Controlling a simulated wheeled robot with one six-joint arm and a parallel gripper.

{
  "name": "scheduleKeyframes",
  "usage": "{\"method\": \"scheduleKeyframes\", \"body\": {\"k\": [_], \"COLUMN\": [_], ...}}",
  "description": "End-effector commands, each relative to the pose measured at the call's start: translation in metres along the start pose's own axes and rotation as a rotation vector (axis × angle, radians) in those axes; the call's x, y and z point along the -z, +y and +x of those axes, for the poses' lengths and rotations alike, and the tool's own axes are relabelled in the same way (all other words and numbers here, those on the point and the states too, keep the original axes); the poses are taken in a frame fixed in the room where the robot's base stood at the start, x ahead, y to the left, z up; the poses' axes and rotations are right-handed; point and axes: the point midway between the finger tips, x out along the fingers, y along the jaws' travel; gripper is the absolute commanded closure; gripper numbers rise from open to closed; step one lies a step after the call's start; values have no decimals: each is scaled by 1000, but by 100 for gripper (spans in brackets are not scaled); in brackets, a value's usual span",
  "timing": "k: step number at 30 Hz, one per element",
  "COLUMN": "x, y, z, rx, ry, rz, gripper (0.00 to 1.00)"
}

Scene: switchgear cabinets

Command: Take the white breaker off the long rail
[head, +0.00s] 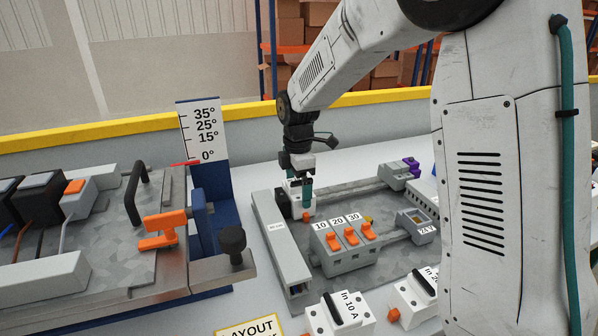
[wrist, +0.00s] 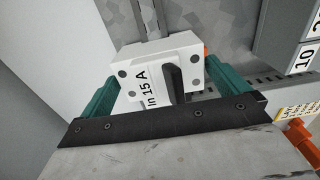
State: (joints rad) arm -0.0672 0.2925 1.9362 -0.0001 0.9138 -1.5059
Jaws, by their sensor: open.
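The white breaker (wrist: 155,68), marked "In 15 A" with a black lever, sits on the long rail (head: 345,194) at the back of the grey panel. It also shows in the head view (head: 293,187), mostly hidden behind my gripper. My gripper (wrist: 163,84) is open, with one green finger on each side of the breaker. Whether the fingers touch its sides I cannot tell. In the head view my gripper (head: 306,205) points down at the left end of the rail, next to a dark block (head: 282,203).
A grey duct (head: 279,245) runs along the panel's left side. Several grey units with orange switches (head: 345,248) stand in front. Two white breakers (head: 340,316) (head: 415,296) are on the near table. A blue angle stand (head: 215,195) and tilted panel (head: 100,235) are left.

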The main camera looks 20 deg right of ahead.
Motion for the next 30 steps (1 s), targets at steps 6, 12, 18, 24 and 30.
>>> {"method": "scheduleKeyframes", "body": {"k": [6, 12, 18, 24, 30], "x": [-1, -1, -1, -1, -1], "y": [0, 0, 0, 0, 0], "z": [13, 14, 13, 13, 12], "rx": [0, -1, -1, -1, -2], "ry": [0, 0, 0, 0, 0], "rz": [2, 2, 3, 3, 3], "gripper": [0, 0, 41, 37, 37]}}
